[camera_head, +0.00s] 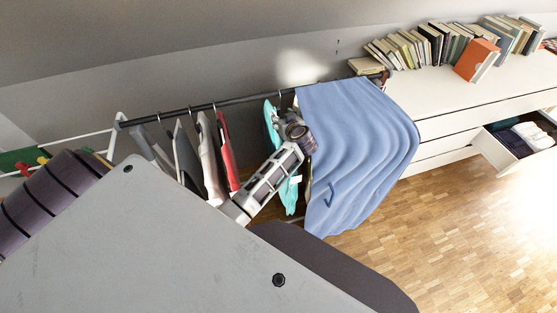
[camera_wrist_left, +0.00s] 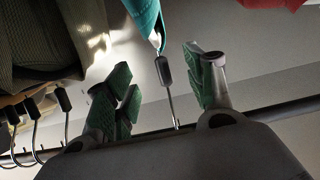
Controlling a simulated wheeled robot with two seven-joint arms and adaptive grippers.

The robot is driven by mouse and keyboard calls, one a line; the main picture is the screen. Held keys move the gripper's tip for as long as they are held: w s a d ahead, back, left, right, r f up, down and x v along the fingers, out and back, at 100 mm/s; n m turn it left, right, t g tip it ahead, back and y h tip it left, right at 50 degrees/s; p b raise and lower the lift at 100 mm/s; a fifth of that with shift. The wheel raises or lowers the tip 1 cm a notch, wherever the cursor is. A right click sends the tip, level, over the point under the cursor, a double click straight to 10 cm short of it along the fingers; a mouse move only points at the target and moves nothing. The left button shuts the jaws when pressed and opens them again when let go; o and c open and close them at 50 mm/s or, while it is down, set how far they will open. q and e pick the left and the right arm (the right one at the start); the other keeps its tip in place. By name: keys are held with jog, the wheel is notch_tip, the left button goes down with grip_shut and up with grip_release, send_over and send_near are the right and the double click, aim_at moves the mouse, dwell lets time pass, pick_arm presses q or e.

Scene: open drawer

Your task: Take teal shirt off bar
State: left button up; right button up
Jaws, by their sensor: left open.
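The teal shirt (camera_head: 291,192) hangs on a hanger from the dark bar (camera_head: 180,113) in the head view, just left of a blue cloth. My left gripper (camera_head: 299,128) is at the shirt's upper part, close below the bar, and my arm hides part of the shirt. In the left wrist view the shirt's teal edge (camera_wrist_left: 147,20) is at the top. Its hanger hook (camera_wrist_left: 164,72) runs between the two open green-padded fingers of my left gripper (camera_wrist_left: 160,66) to the bar (camera_wrist_left: 265,111). I see no contact with the hook. My right gripper is not in view.
A large blue cloth (camera_head: 355,145) drapes right of the shirt. A red garment (camera_head: 226,150) and several grey and white ones hang to the left. A white dresser (camera_head: 440,95) with books and an open drawer (camera_head: 497,150) stands at right. Wooden floor (camera_head: 440,230) is clear.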

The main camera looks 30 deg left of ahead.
aim_at(279, 115)
pick_arm(q)
jog(key=shift+w+a+f, duration=0.25)
jog(key=shift+w+a, duration=0.05)
jog(key=shift+a, duration=0.15)
jog(key=x, duration=0.2)
jog(key=shift+w+a+f, duration=0.2)
jog(key=shift+a, duration=0.1)
jog(key=shift+w+a+f, duration=0.15)
jog(key=shift+w+a, duration=0.05)
jog(key=shift+a, duration=0.05)
jog(key=shift+w+a, duration=0.1)
jog(key=shift+f, duration=0.1)
jog(key=c, duration=1.2)
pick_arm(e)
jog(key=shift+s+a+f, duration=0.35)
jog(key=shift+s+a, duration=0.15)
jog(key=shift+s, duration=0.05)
